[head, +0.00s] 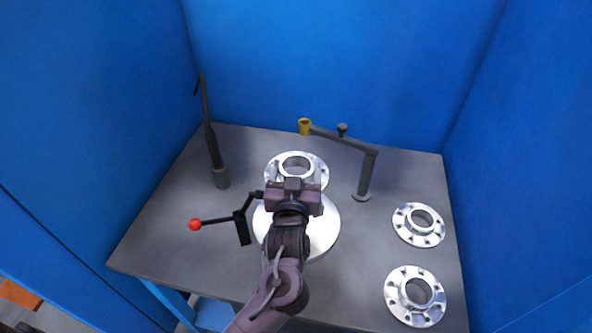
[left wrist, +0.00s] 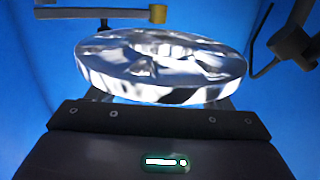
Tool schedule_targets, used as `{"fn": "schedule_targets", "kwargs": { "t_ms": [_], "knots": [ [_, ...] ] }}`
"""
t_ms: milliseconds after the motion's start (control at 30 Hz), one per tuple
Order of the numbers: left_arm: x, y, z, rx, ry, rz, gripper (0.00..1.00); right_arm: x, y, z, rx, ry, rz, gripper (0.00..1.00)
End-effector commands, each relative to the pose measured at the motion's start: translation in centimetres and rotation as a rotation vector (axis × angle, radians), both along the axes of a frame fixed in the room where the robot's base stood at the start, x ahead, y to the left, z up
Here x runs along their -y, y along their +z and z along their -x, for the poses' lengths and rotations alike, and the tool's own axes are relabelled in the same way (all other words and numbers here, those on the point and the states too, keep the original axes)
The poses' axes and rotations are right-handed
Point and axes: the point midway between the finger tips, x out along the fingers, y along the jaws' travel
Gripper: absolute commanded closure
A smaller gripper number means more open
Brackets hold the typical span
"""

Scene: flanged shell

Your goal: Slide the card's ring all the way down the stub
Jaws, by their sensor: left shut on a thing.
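My left gripper (head: 297,184) is shut on a shiny metal flange (head: 296,160) with a raised central collar. In the head view the flange appears just beyond the fingers, over the far part of a round silver disc (head: 325,228). The held flange (left wrist: 160,68) also fills the middle of the left wrist view, seen nearly edge-on. The fingertips are mostly hidden under it. I cannot tell how far the flange is above the disc. I make out no card with a ring, and no stub that I can name for certain. My right gripper is not in view.
Two more flanges (head: 419,224) (head: 414,296) lie at the table's right. A grey post with a swing arm (head: 345,140) and yellow end (head: 304,126) stands behind. A dark upright rod (head: 210,140) and red-knobbed lever (head: 195,225) are left. Blue walls enclose the table (head: 160,220).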

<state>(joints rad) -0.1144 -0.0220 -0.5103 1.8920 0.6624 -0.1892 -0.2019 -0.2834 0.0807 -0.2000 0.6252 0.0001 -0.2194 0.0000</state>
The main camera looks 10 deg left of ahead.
Motion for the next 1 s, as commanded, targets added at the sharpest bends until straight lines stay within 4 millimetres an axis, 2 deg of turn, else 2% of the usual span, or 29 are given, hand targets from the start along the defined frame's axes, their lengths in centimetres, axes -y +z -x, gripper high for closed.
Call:
{"fn": "schedule_targets", "kwargs": {
  "t_ms": [33, 300, 567, 700, 1000],
  "knots": [
    [0.0, 0.6, -0.1, 0.012, -0.001, 0.002, 0.98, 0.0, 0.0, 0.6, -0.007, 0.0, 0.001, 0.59],
    [0.0, 0.6, -0.1, 0.014, -0.001, 0.003, 0.98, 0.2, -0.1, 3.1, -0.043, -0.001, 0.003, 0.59],
    [0.0, 0.8, 0.0, 0.012, 0.004, 0.002, 0.98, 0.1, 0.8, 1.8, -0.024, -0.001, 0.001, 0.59],
    [0.0, -0.5, 0.0, 0.011, 0.004, 0.001, 0.98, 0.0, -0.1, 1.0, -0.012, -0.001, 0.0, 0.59],
    [0.0, -2.9, 0.0, 0.012, 0.004, 0.002, 0.98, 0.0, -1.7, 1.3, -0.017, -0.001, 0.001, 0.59]
  ]
}}
